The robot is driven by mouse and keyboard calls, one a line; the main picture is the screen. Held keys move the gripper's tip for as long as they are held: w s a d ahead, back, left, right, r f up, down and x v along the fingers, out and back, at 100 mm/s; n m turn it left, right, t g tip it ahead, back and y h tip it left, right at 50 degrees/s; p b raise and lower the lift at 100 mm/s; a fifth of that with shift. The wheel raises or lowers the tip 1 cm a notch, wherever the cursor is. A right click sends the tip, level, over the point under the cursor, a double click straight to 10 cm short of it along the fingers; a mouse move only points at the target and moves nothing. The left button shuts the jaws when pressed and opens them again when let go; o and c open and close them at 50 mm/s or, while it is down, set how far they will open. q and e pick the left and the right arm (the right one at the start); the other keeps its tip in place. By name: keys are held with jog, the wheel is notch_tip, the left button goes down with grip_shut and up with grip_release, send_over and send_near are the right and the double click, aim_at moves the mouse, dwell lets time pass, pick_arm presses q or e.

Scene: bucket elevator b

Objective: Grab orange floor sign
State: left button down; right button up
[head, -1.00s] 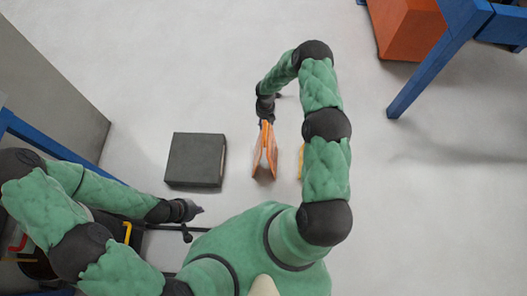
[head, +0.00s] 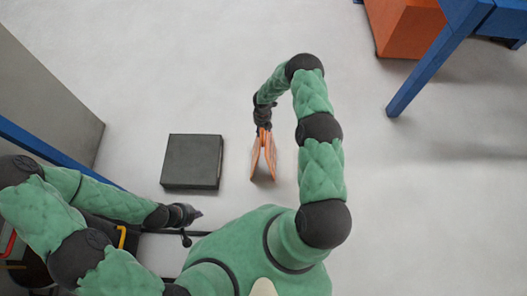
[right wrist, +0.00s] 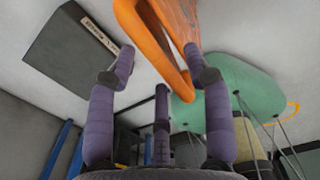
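The orange floor sign (head: 263,158) stands in an inverted V on the floor, right of a dark box. It also shows close up in the right wrist view (right wrist: 155,38). My right gripper (head: 263,127) is at the upper end of the sign. In the right wrist view, the right gripper's purple fingers (right wrist: 158,62) are spread apart, with an orange edge of the sign between and in front of their tips. The right finger overlaps the sign in the picture; contact is unclear. My left gripper (head: 192,214) is at lower left, away from the sign; its fingers are too small to read.
The dark flat box (head: 192,162) lies on the floor left of the sign. A blue frame with an orange container (head: 403,28) stands at upper right. A grey wall panel (head: 45,95) and blue bars are at left. The floor on the right is clear.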

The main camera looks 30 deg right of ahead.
grip_shut()
jog(key=shift+r, duration=0.15)
